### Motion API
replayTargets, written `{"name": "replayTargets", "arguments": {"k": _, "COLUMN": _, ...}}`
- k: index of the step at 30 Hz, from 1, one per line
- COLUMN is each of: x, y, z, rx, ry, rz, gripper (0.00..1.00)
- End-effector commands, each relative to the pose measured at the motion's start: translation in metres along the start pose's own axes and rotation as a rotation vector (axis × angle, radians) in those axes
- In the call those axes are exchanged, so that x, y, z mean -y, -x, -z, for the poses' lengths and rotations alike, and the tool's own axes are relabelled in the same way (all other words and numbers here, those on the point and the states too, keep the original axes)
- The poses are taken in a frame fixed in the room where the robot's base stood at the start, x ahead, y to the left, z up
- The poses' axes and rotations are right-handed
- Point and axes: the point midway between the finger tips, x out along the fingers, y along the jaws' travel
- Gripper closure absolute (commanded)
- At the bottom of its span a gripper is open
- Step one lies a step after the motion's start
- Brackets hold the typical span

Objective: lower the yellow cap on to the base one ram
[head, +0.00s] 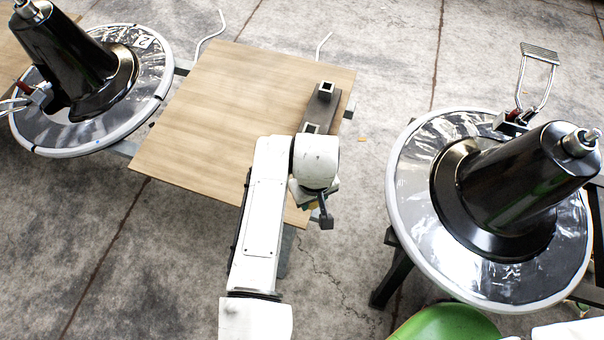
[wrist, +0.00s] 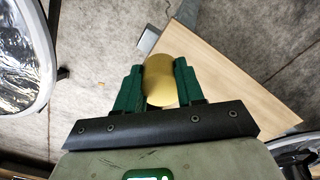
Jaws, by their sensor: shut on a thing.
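The yellow cap (wrist: 161,80) sits between the green fingers of my gripper (wrist: 159,72) in the wrist view. My gripper is shut on it, above the near right corner of the wooden board. In the head view my arm hides most of the gripper and cap. A black base (head: 525,190) with a bare metal ram (head: 580,142) on top stands at the right, clear of my gripper. A second black base (head: 75,60) with a ram (head: 25,8) stands at the far left; its disc bears a mark like a 2. I see no number on the right base.
The wooden board (head: 215,110) is mostly bare. A dark block with square sockets (head: 326,88) lies at its right side. The right base's white-rimmed disc (head: 410,225) has a footrest (head: 538,55) behind it. A green rounded thing (head: 445,325) is at the bottom edge.

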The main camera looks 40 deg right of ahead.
Motion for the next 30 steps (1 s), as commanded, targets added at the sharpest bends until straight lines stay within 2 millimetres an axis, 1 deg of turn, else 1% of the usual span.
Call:
{"name": "replayTargets", "arguments": {"k": 1, "x": 0.000, "y": 0.006, "z": -0.008, "rx": 0.000, "ry": 0.002, "rz": -0.002, "gripper": 0.91}}
{"name": "replayTargets", "arguments": {"k": 3, "x": -0.001, "y": 0.009, "z": -0.017, "rx": -0.001, "ry": 0.002, "rz": -0.001, "gripper": 0.91}}
{"name": "replayTargets", "arguments": {"k": 9, "x": -0.001, "y": 0.016, "z": -0.031, "rx": 0.000, "ry": 0.001, "rz": -0.001, "gripper": 0.91}}
{"name": "replayTargets", "arguments": {"k": 13, "x": -0.002, "y": 0.023, "z": -0.034, "rx": 0.000, "ry": 0.001, "rz": 0.000, "gripper": 0.91}}
{"name": "replayTargets", "arguments": {"k": 30, "x": -0.002, "y": 0.061, "z": -0.034, "rx": 0.000, "ry": 0.001, "rz": 0.000, "gripper": 0.91}}
